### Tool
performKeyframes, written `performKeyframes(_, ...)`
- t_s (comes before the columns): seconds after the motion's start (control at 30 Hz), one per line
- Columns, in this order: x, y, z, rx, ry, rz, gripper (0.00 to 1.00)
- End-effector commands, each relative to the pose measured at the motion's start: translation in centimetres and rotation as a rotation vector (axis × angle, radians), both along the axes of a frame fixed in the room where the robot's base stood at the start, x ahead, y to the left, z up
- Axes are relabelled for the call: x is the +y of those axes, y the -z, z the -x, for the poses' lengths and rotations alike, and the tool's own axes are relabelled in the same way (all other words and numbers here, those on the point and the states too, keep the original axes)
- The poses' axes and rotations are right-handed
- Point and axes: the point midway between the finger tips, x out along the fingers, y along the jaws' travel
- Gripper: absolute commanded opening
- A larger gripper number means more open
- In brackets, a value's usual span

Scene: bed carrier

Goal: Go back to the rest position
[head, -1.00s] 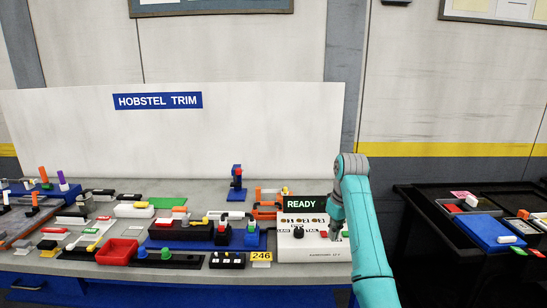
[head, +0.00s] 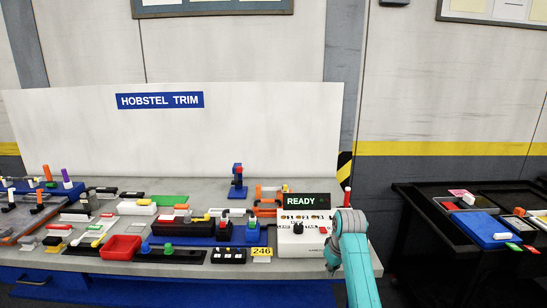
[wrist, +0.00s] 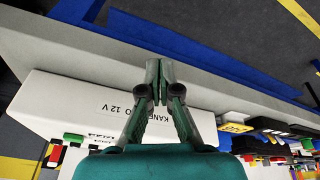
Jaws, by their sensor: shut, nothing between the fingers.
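My teal arm stands at the right front of the bench in the head view, folded low in front of the white control box (head: 297,247). My gripper (head: 331,268) hangs at the box's right front edge. In the wrist view my gripper (wrist: 159,98) is shut with its fingertips together and nothing between them. The box's white front face (wrist: 90,105), with upside-down "12 V" lettering, lies behind the fingers there.
The grey bench (head: 190,265) holds many small parts, including a red tray (head: 121,247) and a yellow "246" tag (head: 261,252). A black cart (head: 420,225) with a blue box (head: 482,228) stands at the right. A floor gap separates them.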

Motion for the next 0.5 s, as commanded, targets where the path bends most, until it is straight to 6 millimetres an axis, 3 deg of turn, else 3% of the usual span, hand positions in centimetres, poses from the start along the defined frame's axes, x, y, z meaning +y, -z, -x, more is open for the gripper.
performKeyframes(0.03,0.0,2.4,0.9,-0.01,0.011,-0.001,0.0)
performKeyframes(0.2,0.0,9.0,3.6,-0.081,0.049,-0.009,0.0)
performKeyframes(0.5,0.0,18.3,10.3,-0.205,0.115,-0.026,0.0)
